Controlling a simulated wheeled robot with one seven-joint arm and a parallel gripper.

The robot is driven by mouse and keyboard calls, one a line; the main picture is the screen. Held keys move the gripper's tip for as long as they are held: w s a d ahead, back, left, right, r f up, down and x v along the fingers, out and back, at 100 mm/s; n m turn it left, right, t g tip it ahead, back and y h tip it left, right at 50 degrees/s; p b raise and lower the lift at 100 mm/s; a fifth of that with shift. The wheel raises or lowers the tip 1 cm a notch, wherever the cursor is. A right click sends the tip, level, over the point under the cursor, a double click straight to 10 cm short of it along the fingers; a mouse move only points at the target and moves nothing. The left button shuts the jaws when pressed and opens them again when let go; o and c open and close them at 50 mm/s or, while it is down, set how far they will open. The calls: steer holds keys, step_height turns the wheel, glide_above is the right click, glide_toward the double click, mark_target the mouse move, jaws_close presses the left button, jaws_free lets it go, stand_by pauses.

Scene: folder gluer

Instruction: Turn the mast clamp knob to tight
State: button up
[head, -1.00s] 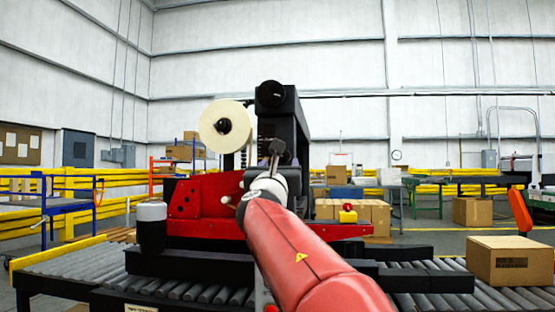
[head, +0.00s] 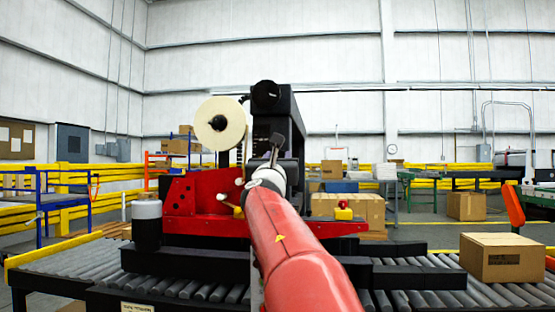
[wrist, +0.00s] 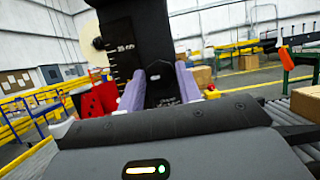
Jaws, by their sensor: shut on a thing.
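The black mast (head: 290,115) of the red machine stands straight ahead, with a scale of white marks on its face in the wrist view (wrist: 122,58). The black mast clamp knob (wrist: 158,85) is between the two pale purple fingers of my gripper (wrist: 158,90) in the wrist view, low on the mast. The gripper is shut on it. In the head view my gripper (head: 274,158) reaches the mast front, and my wrist and red arm hide most of the knob. The knob's exact turn angle is hard to read.
A cream tape roll (head: 220,123) and a round black cap (head: 266,95) sit by the mast's top. A dark, white-topped container (head: 147,225) stands at the left. Roller conveyor (head: 80,267) runs below, with a cardboard box (head: 515,258) at the right.

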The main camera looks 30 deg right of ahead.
steer(key=shift+m+h, duration=0.3)
steer(key=shift+m, duration=0.3)
steer(key=shift+c, duration=0.2)
steer(key=m+g+h, duration=0.1)
steer(key=m, duration=0.2)
steer(key=m+g, duration=0.1)
steer(key=m, duration=0.1)
steer(key=shift+w+a+m+g+h, duration=0.1)
steer(key=shift+m+g+h, duration=0.2)
steer(key=shift+m+h, duration=0.1)
steer(key=m+g, duration=0.1)
steer(key=m, duration=0.2)
steer(key=m+g+h+p, duration=0.1)
steer(key=m, duration=0.2)
steer(key=shift+a+r+g, duration=0.1)
steer(key=shift+r+g, duration=0.1)
steer(key=shift+g, duration=0.2)
steer(key=m+g+p, duration=0.2)
steer(key=m+p, duration=0.1)
steer(key=m, duration=0.3)
steer(key=shift+w+r, duration=0.1)
steer(key=shift+m+g+y+p, duration=0.5)
steer(key=shift+m+g+p, duration=0.25)
steer(key=shift+m, duration=0.95)
steer(key=o, duration=0.9)
steer(key=shift+o, duration=0.2)
steer(key=shift+a, duration=0.1)
